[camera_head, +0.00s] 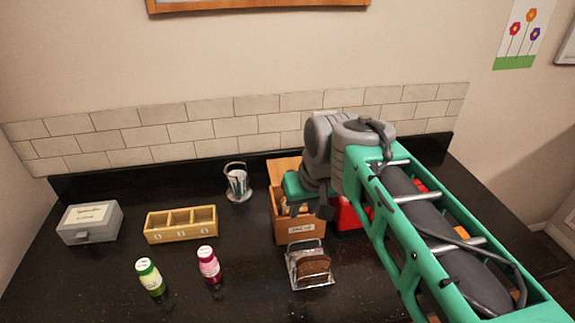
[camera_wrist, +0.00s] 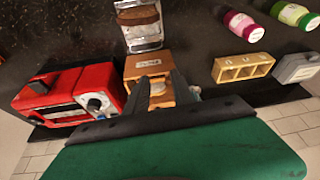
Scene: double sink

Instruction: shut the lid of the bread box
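The wooden bread box (camera_head: 299,229) with a white label stands on the dark counter right of centre. Its lid (camera_head: 284,166) shows as a raised wooden panel at the back of the box, so the box is open. Pale contents show inside. My gripper (camera_head: 307,209) is over the open top of the box, with its arm covering the box's right rear. In the wrist view the gripper (camera_wrist: 160,77) has its two dark fingers apart, with the box (camera_wrist: 148,64) behind them.
A red toaster oven (camera_wrist: 70,95) stands close beside the box. A metal rack with bread (camera_head: 311,268) is in front. A metal cup (camera_head: 238,183), wooden three-part tray (camera_head: 181,224), grey box (camera_head: 90,223), and green (camera_head: 150,277) and pink (camera_head: 209,265) bottles are left.

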